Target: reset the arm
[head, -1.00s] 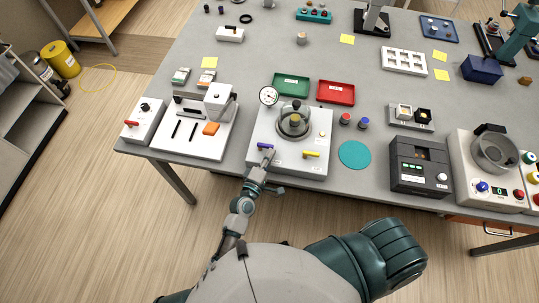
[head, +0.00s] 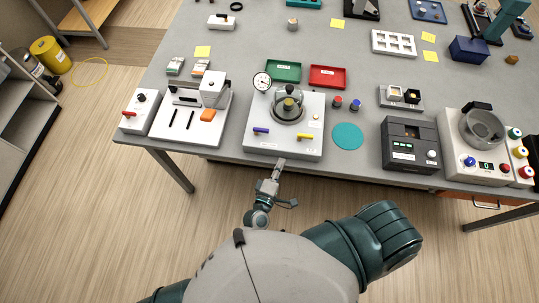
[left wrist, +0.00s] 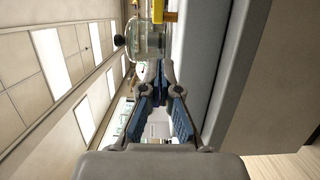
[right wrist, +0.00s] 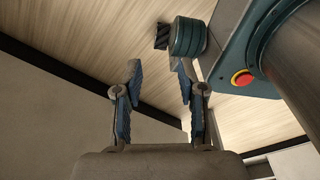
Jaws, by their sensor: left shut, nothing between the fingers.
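My left gripper (head: 281,163) is at the front edge of the table, just below the white bell-jar unit (head: 257,149) in the head view. Its fingers are together and empty; they also show in the left wrist view (left wrist: 155,72). The unit carries a blue lever (head: 261,130), a yellow lever (head: 305,137), a dial gauge (head: 262,82) and a glass dome (head: 289,101). The gripper appears clear of both levers. My right gripper (right wrist: 157,70) shows only in the right wrist view; its fingers are apart, with nothing between them.
The grey table (head: 225,150) has a white slotted unit (head: 175,135) left of the bell-jar unit. A teal disc (head: 348,136), a dark box (head: 408,163) and a white machine with a round bowl (head: 470,170) stand to the right. Floor is free in front.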

